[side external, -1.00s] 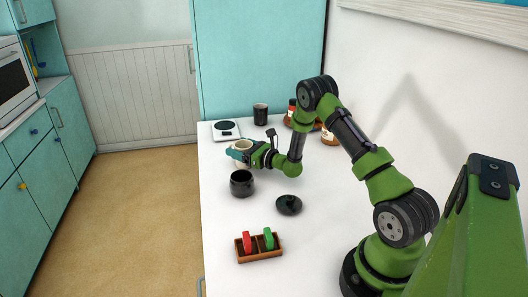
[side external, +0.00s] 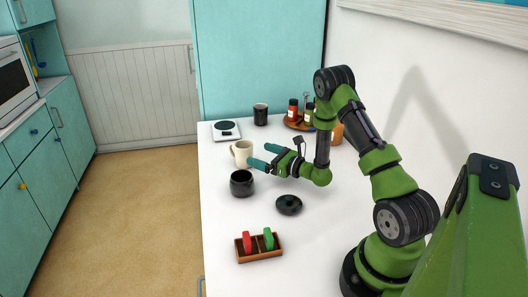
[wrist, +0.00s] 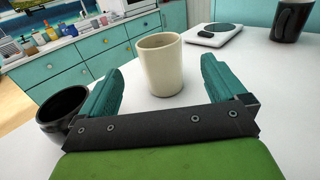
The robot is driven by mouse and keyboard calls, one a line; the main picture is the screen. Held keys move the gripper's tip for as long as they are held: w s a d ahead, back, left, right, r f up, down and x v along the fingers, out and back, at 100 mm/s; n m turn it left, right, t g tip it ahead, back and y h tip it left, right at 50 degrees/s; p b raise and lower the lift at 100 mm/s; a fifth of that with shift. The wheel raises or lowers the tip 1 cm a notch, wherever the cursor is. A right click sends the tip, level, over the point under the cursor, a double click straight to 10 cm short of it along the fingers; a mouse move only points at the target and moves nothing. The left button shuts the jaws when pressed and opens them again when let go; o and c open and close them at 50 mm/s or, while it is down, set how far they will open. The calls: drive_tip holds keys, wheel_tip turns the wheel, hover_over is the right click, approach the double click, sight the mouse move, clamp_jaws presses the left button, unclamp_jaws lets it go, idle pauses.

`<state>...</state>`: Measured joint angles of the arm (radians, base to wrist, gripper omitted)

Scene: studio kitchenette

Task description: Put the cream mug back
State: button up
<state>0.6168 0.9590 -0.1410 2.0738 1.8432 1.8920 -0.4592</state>
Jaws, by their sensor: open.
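The cream mug (side external: 242,153) stands upright on the white table, in front of the scale. In the wrist view the cream mug (wrist: 160,64) is just beyond my fingertips, in line with the gap between them. My gripper (side external: 262,156) is open and empty, to the right of the mug and apart from it. In the wrist view my gripper's two teal fingers (wrist: 162,78) are spread wide with nothing between them. The mug's handle shows on its left side in the side view and is hidden in the wrist view.
A scale (side external: 226,131) and a dark mug (side external: 260,115) are behind. A wooden tray (side external: 298,125) holds jars. A wooden box (side external: 259,256) holds red and green items.

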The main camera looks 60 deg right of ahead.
drive_tip(key=shift+s, duration=1.05)
drive_tip(key=a+r+n+g+y, duration=0.3)
drive_tip(key=a+r+n+y, duration=0.3)
drive_tip(key=a, duration=0.3)
drive_tip(key=a+r+n+g+y, duration=0.2)
drive_tip(key=a+r+n+y, duration=0.35)
drive_tip(key=a, duration=0.35)
drive_tip(key=s+a+r+n+g, duration=0.4)
drive_tip(key=s+a+n+g, duration=0.45)
drive_tip(key=a+n, duration=0.2)
drive_tip(key=s+d+r+n+t+h, duration=0.2)
drive_tip(key=s+r+n+h, duration=0.3)
drive_tip(key=s+n+h, duration=0.4)
drive_tip(key=shift+s+d+n+t, duration=0.3)
drive_tip(key=shift+s+n+t, duration=0.1)
drive_tip(key=shift+s, duration=0.15)
